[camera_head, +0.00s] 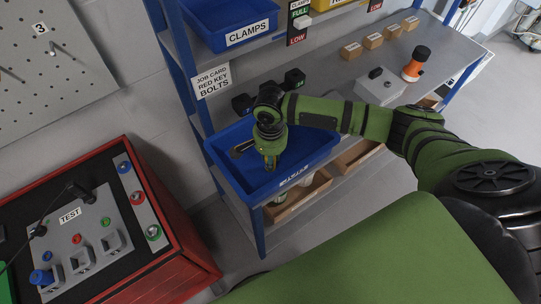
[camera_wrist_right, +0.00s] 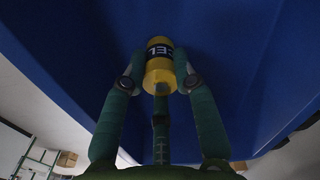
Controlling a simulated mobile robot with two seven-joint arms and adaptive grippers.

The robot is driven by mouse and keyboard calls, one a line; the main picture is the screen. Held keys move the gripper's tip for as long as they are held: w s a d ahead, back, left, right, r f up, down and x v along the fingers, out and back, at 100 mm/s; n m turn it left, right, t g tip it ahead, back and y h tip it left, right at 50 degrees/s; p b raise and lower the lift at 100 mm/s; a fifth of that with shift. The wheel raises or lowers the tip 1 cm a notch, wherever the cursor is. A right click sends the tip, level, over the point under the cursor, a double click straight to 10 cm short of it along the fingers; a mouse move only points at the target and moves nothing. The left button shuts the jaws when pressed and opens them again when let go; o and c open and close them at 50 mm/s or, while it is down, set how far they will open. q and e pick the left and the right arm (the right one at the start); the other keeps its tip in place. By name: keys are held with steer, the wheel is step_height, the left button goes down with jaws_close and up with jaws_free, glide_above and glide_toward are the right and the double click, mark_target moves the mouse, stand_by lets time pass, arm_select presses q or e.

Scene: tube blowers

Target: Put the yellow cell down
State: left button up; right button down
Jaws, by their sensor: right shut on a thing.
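In the head view my right gripper (camera_head: 270,162) points down over the open blue bin (camera_head: 225,168) on the shelf. The cell is hardly visible there, hidden by the gripper. I cannot tell whether the cell touches the bin floor. My left gripper is not in view.
A blue CLAMPS bin (camera_head: 225,24) sits on the shelf above. A grey box (camera_head: 380,87), an orange-and-black tool (camera_head: 416,64) and several small cardboard boxes stand to the right. Wooden crates (camera_head: 300,197) sit below the bin. A red test bench (camera_head: 185,255) is at left.

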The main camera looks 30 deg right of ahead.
steer(key=c, duration=1)
jaws_free()
steer(key=shift+f, duration=0.1)
step_height(320, 180, up, 12)
steer(key=shift+r+b, duration=0.15)
steer(key=shift+b, duration=0.65)
